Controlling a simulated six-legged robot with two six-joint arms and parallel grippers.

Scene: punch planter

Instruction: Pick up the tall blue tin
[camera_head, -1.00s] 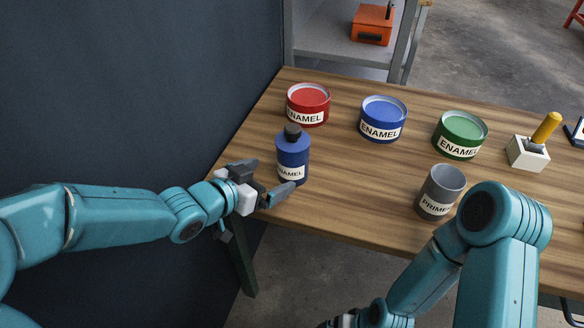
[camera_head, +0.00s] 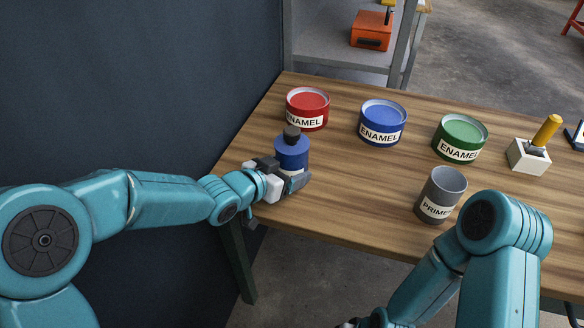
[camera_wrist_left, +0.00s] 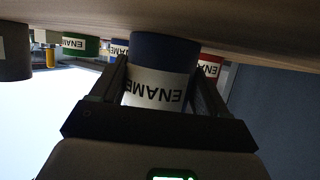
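The tall blue tin (camera_head: 292,151) is a blue bottle-shaped tin with a dark cap, standing upright at the table's left end. It also shows in the left wrist view (camera_wrist_left: 163,50), its white label upside down. My left gripper (camera_head: 283,174) is at its lower half, one finger on each side. The fingers lie very close to its sides; I cannot tell whether they press on it. The gripper hides most of the label in the head view.
A red tin (camera_head: 307,109), a wide blue tin (camera_head: 382,123) and a green tin (camera_head: 460,138) stand behind it. A grey primer tin (camera_head: 440,194) stands to the right. A white block with a yellow-handled tool (camera_head: 529,155) is farther right. A dark wall borders the left.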

